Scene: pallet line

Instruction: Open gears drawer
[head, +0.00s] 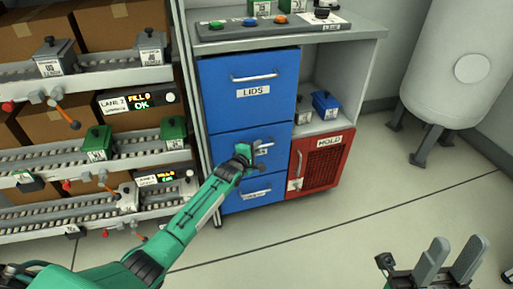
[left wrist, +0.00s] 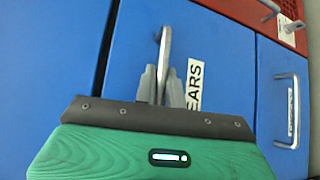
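The gears drawer (left wrist: 215,55) is the blue middle drawer of the cabinet, and it also shows in the head view (head: 222,146). Its label reads "EARS" in the left wrist view, with the first letter hidden by my finger. Its front looks flush with the drawers above and below. My left gripper (left wrist: 164,82) is at its metal bar handle (left wrist: 165,45), with one finger on each side and close against the bar. In the head view my left gripper (head: 250,149) covers much of this handle. My right gripper (head: 456,246) is open and empty at the lower right.
The blue lids drawer (head: 247,105) is above and another blue drawer (head: 235,200) is below. A red hold door (head: 318,163) stands right of them. Roller lanes with bins (head: 97,142) are at left. A white tank (head: 455,65) is at right. The floor in front is clear.

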